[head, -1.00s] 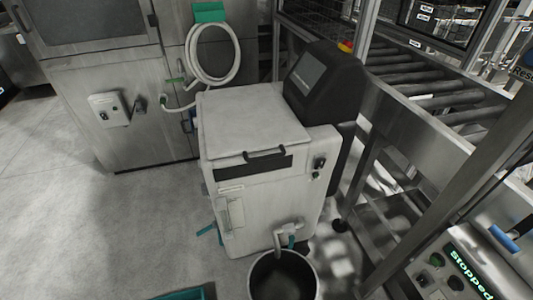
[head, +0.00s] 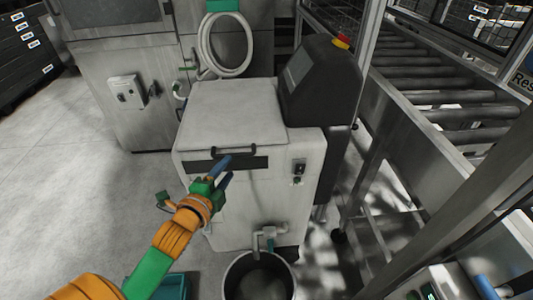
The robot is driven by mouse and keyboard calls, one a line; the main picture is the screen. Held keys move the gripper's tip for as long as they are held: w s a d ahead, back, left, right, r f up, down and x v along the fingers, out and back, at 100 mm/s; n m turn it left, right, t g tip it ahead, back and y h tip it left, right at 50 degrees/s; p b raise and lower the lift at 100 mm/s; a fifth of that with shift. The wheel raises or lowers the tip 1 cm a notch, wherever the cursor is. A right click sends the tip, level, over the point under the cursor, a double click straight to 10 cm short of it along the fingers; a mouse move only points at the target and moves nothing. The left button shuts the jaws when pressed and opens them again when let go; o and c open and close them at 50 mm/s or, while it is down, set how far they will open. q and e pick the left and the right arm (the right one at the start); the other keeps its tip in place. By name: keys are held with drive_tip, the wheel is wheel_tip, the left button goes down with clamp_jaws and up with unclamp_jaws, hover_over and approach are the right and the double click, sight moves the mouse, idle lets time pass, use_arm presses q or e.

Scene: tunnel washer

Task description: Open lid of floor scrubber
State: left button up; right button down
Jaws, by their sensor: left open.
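The floor scrubber (head: 285,185) is a white boxy machine in the middle of the head view. Its flat white lid (head: 235,112) lies closed on top. A dark handle (head: 233,150) sits at the lid's front edge, above a dark strip. My left gripper (head: 222,167), with blue fingers on a green and orange arm, is open just in front of and below the handle. Its fingers overlap the dark strip in the picture; I cannot tell whether they touch it. My right gripper is not in view.
A dark console (head: 318,85) with a red button rises behind the lid at right. A metal roller conveyor (head: 450,115) runs along the right. A coiled hose (head: 228,45) hangs behind. The floor at left is clear.

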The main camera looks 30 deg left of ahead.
sight(233, 155)
use_arm(q)
drive_tip(key=x, duration=0.4)
drive_tip(key=a+x, duration=0.1)
drive_tip(key=x, duration=0.1)
drive_tip(key=shift+r, duration=0.4)
drive_tip(key=shift+w+d+f, duration=0.1)
drive_tip(key=shift+w, duration=0.15)
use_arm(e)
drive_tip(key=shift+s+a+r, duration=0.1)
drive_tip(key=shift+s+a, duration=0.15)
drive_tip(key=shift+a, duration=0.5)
use_arm(q)
clamp_jaws()
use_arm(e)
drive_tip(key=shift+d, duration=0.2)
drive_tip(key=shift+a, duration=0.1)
